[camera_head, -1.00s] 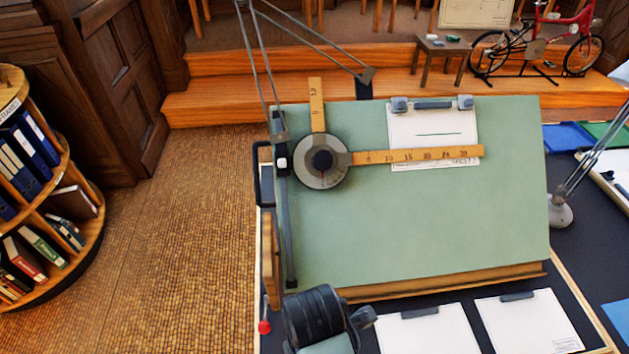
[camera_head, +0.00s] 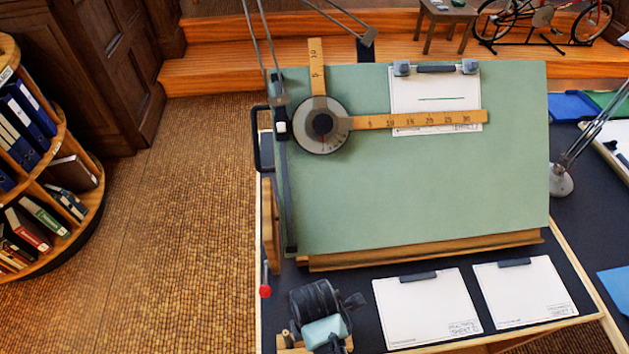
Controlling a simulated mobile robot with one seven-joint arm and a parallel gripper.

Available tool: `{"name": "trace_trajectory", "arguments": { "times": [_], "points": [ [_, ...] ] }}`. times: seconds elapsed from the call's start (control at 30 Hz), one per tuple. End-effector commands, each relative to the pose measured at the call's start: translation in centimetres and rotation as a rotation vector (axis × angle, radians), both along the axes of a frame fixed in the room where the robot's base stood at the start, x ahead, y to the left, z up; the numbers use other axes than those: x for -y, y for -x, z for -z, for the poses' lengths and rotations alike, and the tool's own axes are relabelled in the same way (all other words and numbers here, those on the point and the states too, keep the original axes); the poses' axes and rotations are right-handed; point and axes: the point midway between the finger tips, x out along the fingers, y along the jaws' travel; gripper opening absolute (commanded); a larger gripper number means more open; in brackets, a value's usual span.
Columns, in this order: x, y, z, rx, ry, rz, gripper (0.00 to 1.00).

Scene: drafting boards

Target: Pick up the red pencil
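I cannot make out a red pencil in the head view. The green drafting board (camera_head: 420,190) stands tilted on the dark desk. Its pencil ledge (camera_head: 420,250) runs along the lower edge, and I see no pencil on it. A red knob (camera_head: 265,291) shows at the desk's left edge; it looks round, not like a pencil.
Two white sheets (camera_head: 427,308) (camera_head: 525,292) lie in front of the board. A lamp (camera_head: 562,180) stands at right. A bookshelf (camera_head: 88,215) is at left, with open floor between.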

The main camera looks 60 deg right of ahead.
Motion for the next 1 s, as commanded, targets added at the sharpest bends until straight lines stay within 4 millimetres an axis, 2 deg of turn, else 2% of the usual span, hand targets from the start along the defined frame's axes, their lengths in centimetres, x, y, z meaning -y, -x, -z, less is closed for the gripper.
{"name": "trace_trajectory", "arguments": {
  "times": [0.17,0.47,1.0],
  "points": [
    [0.01,-0.03,0.00,0.001,0.001,0.000,0.54],
    [0.01,-0.03,-0.02,0.001,0.001,-0.001,0.01],
    [0.03,-0.07,-0.46,0.002,0.001,-0.001,0.00]
  ]
}}
